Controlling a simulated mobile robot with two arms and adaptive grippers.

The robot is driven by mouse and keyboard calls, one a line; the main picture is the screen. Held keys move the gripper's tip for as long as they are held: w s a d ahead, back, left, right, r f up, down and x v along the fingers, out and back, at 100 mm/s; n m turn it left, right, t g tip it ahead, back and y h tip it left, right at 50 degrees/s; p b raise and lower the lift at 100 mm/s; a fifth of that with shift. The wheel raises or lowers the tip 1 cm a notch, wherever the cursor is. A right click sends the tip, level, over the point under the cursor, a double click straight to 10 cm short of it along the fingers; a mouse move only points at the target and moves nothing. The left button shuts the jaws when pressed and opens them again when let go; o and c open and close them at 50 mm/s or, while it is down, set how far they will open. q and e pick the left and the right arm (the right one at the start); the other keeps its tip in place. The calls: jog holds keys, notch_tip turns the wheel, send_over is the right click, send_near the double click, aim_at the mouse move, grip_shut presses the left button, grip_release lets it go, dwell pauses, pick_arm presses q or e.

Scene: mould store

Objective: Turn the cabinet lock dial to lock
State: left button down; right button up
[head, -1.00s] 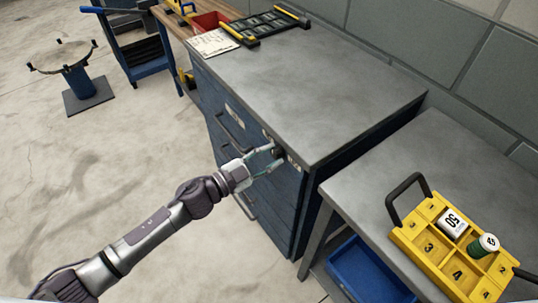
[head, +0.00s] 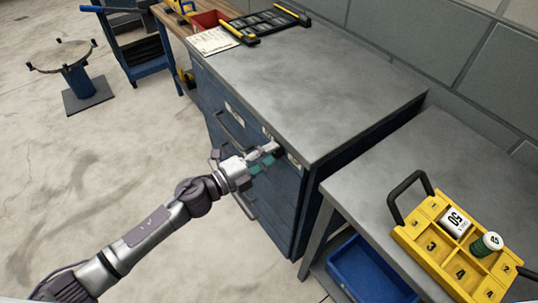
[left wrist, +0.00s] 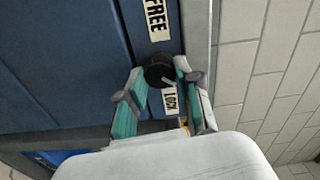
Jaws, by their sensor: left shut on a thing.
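The black round lock dial (left wrist: 158,70) is on the blue cabinet front (left wrist: 85,55), seen in the left wrist view. A FREE label (left wrist: 156,18) is on one side of it and a LOCK label (left wrist: 171,101) on the other. My left gripper (left wrist: 160,82) has its teal-padded fingers on both sides of the dial and is shut on it. In the head view my left gripper (head: 268,158) is at the upper front of the cabinet, below its grey top. A pale line shows at the dial's edge, but its exact setting is hard to read. My right gripper is out of view.
The grey cabinet top (head: 310,85) is mostly clear, with a black and yellow tray (head: 265,24) at its far end. A lower grey table (head: 400,165) at right holds a yellow numbered caddy (head: 425,262). A blue bin (head: 362,272) sits below it. Drawer handles (head: 229,128) project from the cabinet.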

pick_arm(q)
jog(key=shift+m, duration=0.6)
jog(key=c, duration=0.8)
grip_release()
jog(key=shift+s+a, duration=0.1)
jog(key=v, duration=1.1)
jog(key=shift+s+a, duration=0.2)
jog(key=shift+a, duration=0.15)
